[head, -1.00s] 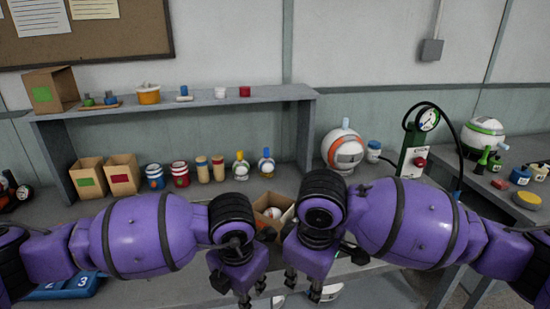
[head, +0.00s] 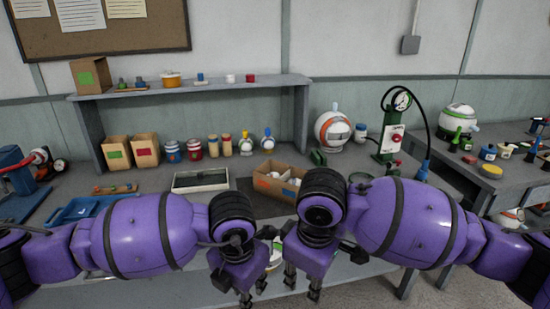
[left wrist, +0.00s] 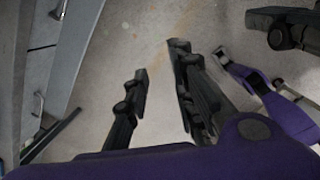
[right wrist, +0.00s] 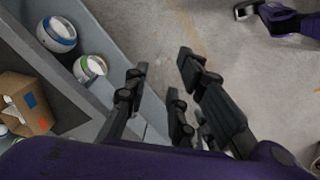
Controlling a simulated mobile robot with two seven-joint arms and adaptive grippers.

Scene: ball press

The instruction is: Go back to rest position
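My left gripper (head: 236,288) hangs in front of the bench in the head view, pointing down. In the left wrist view its two fingers (left wrist: 158,75) are apart with only bare floor between them. My right gripper (head: 301,282) hangs close beside it, also pointing down. In the right wrist view its fingers (right wrist: 165,70) are apart and empty over the floor by the bench edge. Both purple arms are folded in front of my body, side by side.
The bench (head: 140,210) behind the arms holds a divided cardboard box (head: 268,185), a blue tray (head: 72,214), a grey tray (head: 202,187) and a green pump (head: 387,148). A side table (head: 525,182) stands at right.

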